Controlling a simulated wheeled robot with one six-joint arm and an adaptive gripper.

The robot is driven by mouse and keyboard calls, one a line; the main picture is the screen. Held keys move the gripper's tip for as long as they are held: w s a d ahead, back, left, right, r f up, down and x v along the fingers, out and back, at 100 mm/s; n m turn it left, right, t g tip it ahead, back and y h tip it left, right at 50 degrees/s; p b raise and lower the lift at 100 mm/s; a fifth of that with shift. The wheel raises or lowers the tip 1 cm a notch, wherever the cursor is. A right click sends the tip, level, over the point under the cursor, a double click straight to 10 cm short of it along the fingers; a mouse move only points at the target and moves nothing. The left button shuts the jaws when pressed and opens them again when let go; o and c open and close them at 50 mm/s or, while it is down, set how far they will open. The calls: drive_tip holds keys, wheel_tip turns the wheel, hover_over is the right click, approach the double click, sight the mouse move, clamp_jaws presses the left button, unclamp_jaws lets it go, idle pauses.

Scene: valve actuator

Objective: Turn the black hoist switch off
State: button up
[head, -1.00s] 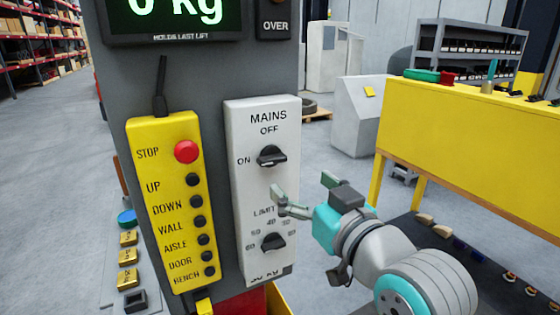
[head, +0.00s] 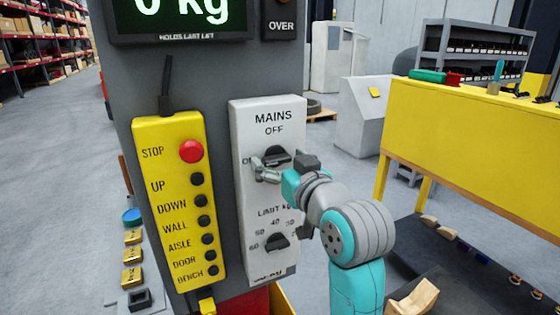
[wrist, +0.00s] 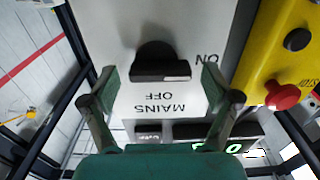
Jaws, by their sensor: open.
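The black MAINS switch (head: 278,152) sits on the pale panel (head: 270,112) in the head view, under the word OFF, with ON to its left. In the wrist view, which is upside down, the switch (wrist: 160,68) shows its bar lying across, with a pale mark at the end towards ON. My gripper (head: 278,168) is open in front of the panel at the switch. In the wrist view its fingers (wrist: 160,78) stand one on each side of the bar, with gaps on both sides. Whether the fingertips touch the panel cannot be told.
A second black knob (head: 276,243), marked LIMIT, is below the switch. The yellow pendant (head: 167,220) with a red STOP button (head: 191,151) is close on the left. A yellow bench (head: 470,140) stands at the right.

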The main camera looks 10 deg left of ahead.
drive_tip(key=shift+c, duration=0.2)
drive_tip(key=c, duration=1.1)
